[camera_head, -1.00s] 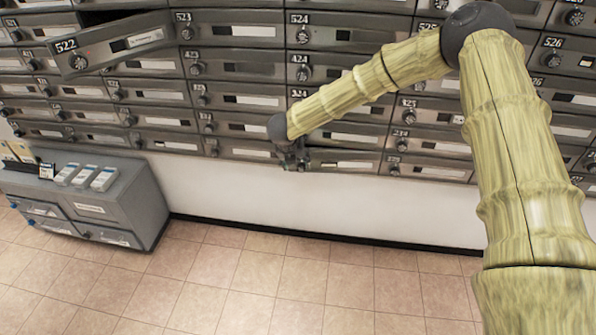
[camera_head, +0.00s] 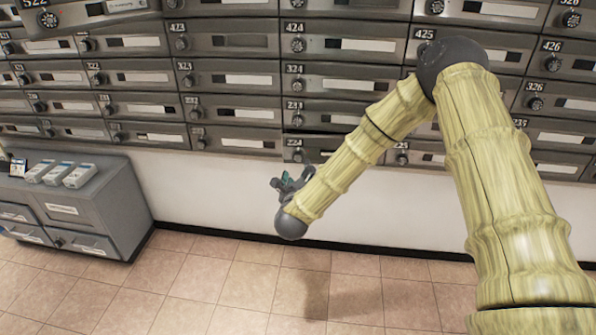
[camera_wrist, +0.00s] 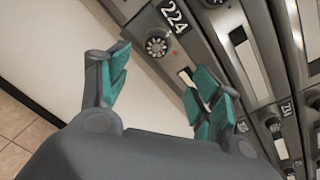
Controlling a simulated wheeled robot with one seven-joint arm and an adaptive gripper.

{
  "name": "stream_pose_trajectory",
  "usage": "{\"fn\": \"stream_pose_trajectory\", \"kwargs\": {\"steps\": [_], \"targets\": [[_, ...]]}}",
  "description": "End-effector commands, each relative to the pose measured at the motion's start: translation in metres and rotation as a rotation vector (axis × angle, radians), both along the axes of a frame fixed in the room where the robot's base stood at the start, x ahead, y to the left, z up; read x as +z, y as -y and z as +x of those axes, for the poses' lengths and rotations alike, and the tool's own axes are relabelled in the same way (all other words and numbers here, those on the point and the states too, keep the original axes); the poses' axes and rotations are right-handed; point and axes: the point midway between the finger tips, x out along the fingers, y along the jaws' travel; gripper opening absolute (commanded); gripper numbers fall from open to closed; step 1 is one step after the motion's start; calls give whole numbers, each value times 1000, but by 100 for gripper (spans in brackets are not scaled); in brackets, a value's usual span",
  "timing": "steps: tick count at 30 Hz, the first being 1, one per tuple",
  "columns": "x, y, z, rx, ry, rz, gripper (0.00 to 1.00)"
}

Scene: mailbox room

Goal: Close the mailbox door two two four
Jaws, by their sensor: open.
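Mailbox door 224 (camera_head: 312,155) is in the bottom row in the head view, partly hidden behind my arm. Its lower part appears to stand out a little from the row; the exact angle is unclear. In the wrist view, the door (camera_wrist: 183,48) runs diagonally at upper centre, with its number plate and round dial (camera_wrist: 157,43) visible. My gripper (camera_head: 288,183) is just below and in front of the door in the head view. In the wrist view, my gripper (camera_wrist: 160,78) has its teal-padded fingers spread apart with nothing between them. The right finger overlaps the door's face; contact cannot be told.
Another door, 522 (camera_head: 90,12), stands open at upper left. A grey drawer cabinet (camera_head: 95,200) stands on the floor at left with small boxes on top. White wall (camera_head: 225,200) and clear tiled floor (camera_head: 250,285) lie below the mailboxes.

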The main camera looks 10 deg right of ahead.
Motion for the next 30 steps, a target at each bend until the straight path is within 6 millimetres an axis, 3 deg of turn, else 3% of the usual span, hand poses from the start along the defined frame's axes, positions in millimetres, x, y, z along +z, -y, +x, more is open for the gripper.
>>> {"fn": "stream_pose_trajectory", "kwargs": {"steps": [1, 6, 11, 30], "targets": [[-7, -3, -2, 18, 25, -4, 64], [-5, -9, -6, 52, 72, -9, 64], [-4, -7, 3, 55, 77, -9, 64], [-5, 18, 88, 54, 75, -9, 64]]}}
